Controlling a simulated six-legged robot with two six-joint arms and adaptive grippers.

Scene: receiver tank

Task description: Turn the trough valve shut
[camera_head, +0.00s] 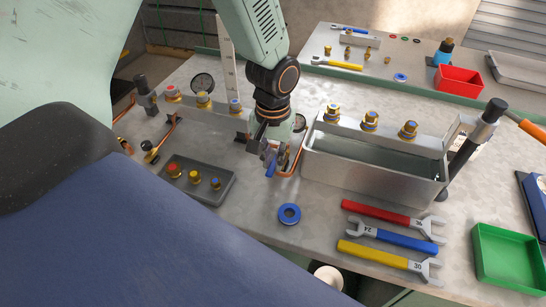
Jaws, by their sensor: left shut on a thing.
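The grey metal trough (374,178) stands on the bench right of the middle. Brass fittings sit along its back rail. A small valve with a blue handle (271,164) is just left of the trough, beside a bent copper pipe (291,163). My left gripper (265,142) comes down from the top and is shut on the valve at its handle. The fingers hide much of the valve, so the handle's exact angle is hard to tell. My right gripper is not in view.
Red (390,217), blue (397,237) and yellow (385,258) wrenches lie in front of the trough. A blue tape roll (289,214) lies nearer the middle.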

